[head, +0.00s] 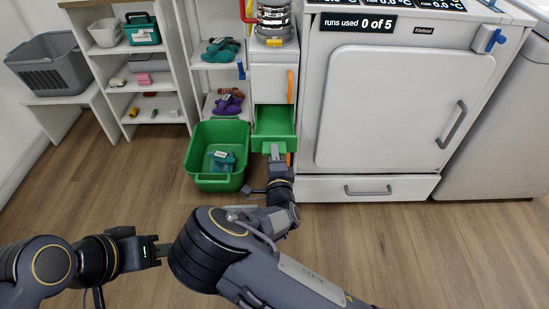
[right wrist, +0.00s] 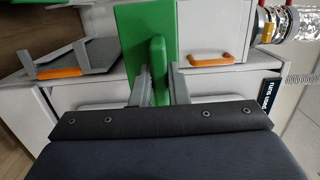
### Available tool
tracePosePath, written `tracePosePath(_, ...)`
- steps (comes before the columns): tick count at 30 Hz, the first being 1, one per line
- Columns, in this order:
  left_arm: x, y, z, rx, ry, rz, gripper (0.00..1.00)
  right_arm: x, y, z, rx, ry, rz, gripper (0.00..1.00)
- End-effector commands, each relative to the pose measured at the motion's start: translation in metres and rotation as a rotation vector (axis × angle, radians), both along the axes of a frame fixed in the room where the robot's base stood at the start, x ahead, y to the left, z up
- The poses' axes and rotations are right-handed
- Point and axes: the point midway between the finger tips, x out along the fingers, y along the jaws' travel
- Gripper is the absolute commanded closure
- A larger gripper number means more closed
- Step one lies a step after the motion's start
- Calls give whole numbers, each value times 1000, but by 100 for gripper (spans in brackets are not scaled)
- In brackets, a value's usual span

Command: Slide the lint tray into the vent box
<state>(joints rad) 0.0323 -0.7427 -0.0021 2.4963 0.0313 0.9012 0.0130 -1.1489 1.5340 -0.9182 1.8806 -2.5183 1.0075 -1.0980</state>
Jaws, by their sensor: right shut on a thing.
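The green lint tray (head: 273,122) is at the opening of the narrow white vent box (head: 273,85), left of the large white machine. Its front part sticks out of the opening; how far its back reaches inside is hidden. My right gripper (head: 275,153) is at the tray's front edge. In the right wrist view, the gripper (right wrist: 153,88) is shut on the green front grip of the tray (right wrist: 158,70), one finger on each side. My left gripper (head: 163,251) is low at the left, away from the tray, and its finger gap is unclear.
A green bin (head: 216,183) with a teal packet in it stands on the floor just left of the tray. Orange handles (head: 290,86) are on the vent box, above and below the tray. Shelves (head: 145,80) stand at the left. The front floor is clear.

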Motion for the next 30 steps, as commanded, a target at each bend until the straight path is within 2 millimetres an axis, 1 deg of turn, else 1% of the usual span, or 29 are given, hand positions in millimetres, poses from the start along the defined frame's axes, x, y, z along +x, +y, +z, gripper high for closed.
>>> tracePosePath(10,0,0,7,0,0,0,64,25,0,0,0,-3,-1,100)
tracePosePath(30,0,0,11,0,0,0,64,72,0,-3,1,-3,0,100)
